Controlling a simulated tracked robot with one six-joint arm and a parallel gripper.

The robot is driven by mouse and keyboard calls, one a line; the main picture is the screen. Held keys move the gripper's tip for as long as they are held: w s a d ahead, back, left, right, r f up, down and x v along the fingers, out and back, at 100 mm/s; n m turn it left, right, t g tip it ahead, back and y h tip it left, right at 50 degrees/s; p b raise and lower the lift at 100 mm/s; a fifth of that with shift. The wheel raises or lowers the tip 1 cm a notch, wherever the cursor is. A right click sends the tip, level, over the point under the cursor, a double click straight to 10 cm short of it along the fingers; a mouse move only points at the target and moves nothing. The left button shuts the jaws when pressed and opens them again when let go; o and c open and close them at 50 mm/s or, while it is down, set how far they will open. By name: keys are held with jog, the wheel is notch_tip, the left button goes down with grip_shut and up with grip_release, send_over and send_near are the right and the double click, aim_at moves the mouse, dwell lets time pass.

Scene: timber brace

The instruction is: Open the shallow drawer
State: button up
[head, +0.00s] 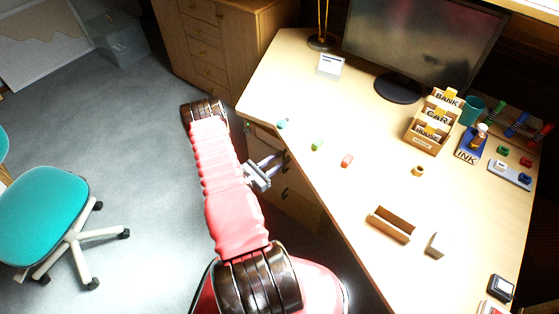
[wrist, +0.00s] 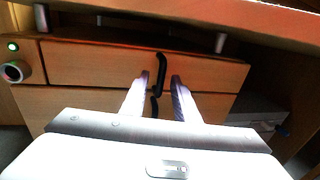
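The shallow drawer (wrist: 95,64) is the upper wooden front in the wrist view and looks closed. Its black upright handle (wrist: 160,66) is near the middle of that view. My gripper (wrist: 160,82) is open, with one finger on each side of the handle and a visible gap at both sides. I cannot tell how far the fingertips reach past the handle. A second drawer front (wrist: 75,104) with a dark handle sits below. In the head view my gripper (head: 276,162) is at the drawer unit under the desk edge, and the drawer fronts are partly hidden.
The desk (head: 385,185) overhangs the drawers. A round knob (wrist: 14,72) and green light (wrist: 13,47) are left of the drawer. Small coloured items lie near the desk edge, including a red one (head: 347,160). A teal chair (head: 45,215) stands left, with open floor between.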

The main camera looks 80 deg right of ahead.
grip_shut()
dwell(0.3)
dwell(0.5)
